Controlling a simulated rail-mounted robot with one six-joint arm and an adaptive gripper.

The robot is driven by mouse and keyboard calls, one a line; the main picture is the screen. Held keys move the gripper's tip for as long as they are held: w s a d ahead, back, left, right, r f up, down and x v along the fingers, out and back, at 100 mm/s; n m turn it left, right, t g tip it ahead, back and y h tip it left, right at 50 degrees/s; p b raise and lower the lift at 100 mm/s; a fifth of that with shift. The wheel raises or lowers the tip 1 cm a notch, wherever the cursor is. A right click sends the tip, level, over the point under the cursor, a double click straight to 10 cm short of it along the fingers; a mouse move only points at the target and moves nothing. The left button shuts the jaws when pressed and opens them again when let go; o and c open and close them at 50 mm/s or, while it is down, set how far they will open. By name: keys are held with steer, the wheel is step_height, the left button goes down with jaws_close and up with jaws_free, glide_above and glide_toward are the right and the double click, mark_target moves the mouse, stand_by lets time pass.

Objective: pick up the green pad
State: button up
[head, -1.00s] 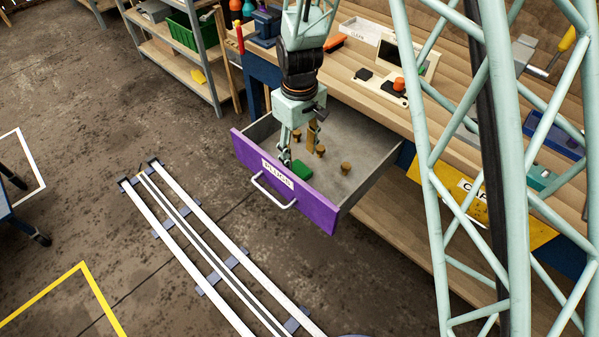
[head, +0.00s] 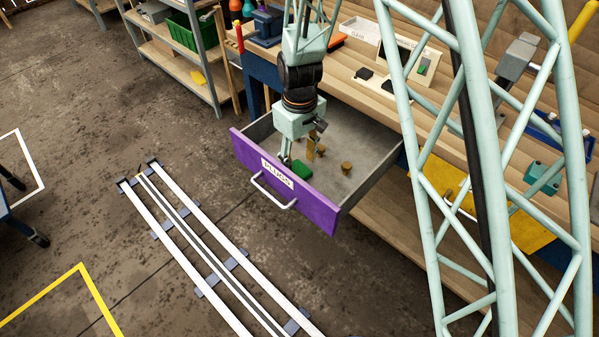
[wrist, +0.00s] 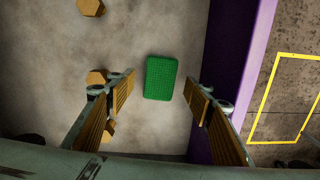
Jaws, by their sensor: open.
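The green pad (head: 301,169) is a small flat rectangle on the grey floor of the open drawer, near its purple front. In the wrist view the pad (wrist: 161,78) shows whole, between the two finger lines and a little beyond them. My gripper (wrist: 159,88) is open and empty, with one finger on either side of the pad's line. The right finger is close to the purple drawer front. In the head view my gripper (head: 299,152) points down into the drawer; its fingers are partly hidden by the drawer front and my wrist.
The purple drawer front (head: 318,207) carries a PLUGS label and a handle. Brown plugs (head: 346,168) stand in the drawer, several along the left finger in the wrist view (wrist: 97,77). The wooden bench (head: 355,95) is behind.

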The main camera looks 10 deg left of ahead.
steer(key=shift+f, duration=1.1)
steer(key=c, duration=0.9)
